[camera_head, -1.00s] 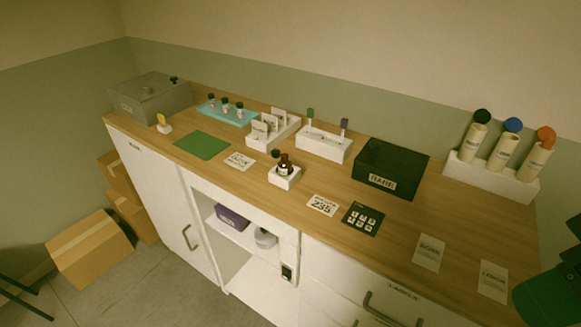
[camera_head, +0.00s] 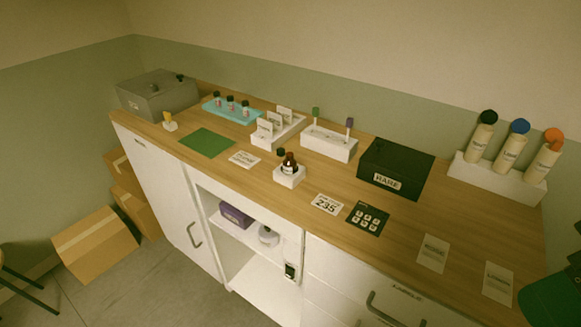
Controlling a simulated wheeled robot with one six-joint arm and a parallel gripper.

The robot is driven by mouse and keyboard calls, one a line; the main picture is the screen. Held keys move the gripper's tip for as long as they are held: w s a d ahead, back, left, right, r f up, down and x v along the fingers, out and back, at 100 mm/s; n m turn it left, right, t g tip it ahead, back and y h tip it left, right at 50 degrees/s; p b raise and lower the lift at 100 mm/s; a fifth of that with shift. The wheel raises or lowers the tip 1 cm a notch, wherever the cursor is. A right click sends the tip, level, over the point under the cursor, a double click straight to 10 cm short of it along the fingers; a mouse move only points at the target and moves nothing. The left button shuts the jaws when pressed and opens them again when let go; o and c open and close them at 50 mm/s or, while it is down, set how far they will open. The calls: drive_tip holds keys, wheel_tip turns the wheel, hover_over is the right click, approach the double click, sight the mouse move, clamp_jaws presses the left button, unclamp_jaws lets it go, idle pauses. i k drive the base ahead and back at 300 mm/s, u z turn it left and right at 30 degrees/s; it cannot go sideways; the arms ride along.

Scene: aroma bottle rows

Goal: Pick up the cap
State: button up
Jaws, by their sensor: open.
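A small dark cap (camera_head: 281,152) shows at the back left of a brown bottle (camera_head: 289,163). The bottle stands in a white block (camera_head: 289,177) near the middle of the counter's front edge. The bottle's top looks dark, and whether the cap rests on the block or behind it is too small to tell. My gripper is not in view.
The wooden counter (camera_head: 465,215) holds a grey box (camera_head: 158,98), a blue tray (camera_head: 213,109) of vials, a green mat (camera_head: 207,143), white racks (camera_head: 328,146), a black box (camera_head: 396,168) and a white stand (camera_head: 496,181) of bottles. A dark green object (camera_head: 550,298) is at the right edge.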

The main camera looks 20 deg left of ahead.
sight(281, 151)
drive_tip(key=u, duration=0.55)
drive_tip(key=k, duration=1.3)
drive_tip(key=u, duration=1.1)
drive_tip(key=i, duration=0.75)
drive_tip(key=u, duration=0.55)
drive_tip(key=i, duration=1.85)
drive_tip(key=z, duration=1.45)
drive_tip(key=i, duration=0.65)
drive_tip(key=z, duration=0.6)
